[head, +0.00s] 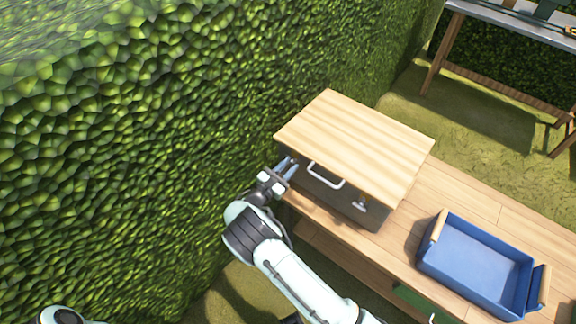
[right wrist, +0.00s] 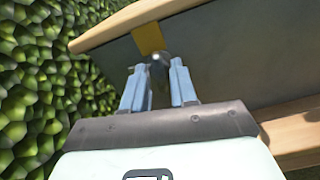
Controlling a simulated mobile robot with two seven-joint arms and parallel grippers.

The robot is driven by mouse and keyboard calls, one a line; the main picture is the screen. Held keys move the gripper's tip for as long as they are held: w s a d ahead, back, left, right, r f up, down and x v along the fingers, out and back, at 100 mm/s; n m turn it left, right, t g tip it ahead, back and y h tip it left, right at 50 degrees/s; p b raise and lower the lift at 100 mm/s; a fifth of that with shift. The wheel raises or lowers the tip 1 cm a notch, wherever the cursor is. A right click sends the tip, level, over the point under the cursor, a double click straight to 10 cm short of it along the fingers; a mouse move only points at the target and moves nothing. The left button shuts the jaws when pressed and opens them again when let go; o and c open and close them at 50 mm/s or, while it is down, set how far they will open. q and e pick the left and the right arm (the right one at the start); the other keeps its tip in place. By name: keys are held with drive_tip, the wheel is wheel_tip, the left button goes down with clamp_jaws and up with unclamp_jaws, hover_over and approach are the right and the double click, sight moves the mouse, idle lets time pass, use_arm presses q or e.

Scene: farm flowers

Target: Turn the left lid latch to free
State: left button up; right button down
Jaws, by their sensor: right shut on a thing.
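The box (head: 335,196) is dark grey with a light wooden lid (head: 355,135) lying closed on top. My right gripper (head: 286,167) is at the left end of the box's front, just under the lid's edge. In the right wrist view its two blue-grey fingers (right wrist: 159,82) stand on either side of the small metal left latch (right wrist: 158,60), shut on it. A yellow plate (right wrist: 148,39) shows just above the latch, under the lid. In the head view the fingers hide the left latch. The right latch (head: 360,205) shows on the front. My left gripper is out of view.
A white handle (head: 326,175) sticks out from the box front between the latches. A blue tray (head: 478,268) with wooden grips stands right of the box on the wooden bench (head: 455,190). A tall green hedge (head: 130,150) closes off the left side.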

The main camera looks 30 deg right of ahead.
drive_tip(key=shift+n+p, duration=0.35)
drive_tip(key=shift+n, duration=0.55)
drive_tip(key=c, duration=0.9)
unclamp_jaws()
drive_tip(key=v, duration=1.3)
drive_tip(key=shift+a+b, duration=0.2)
drive_tip(key=shift+b, duration=0.25)
drive_tip(key=shift+s+f, duration=0.1)
drive_tip(key=shift+s, duration=0.05)
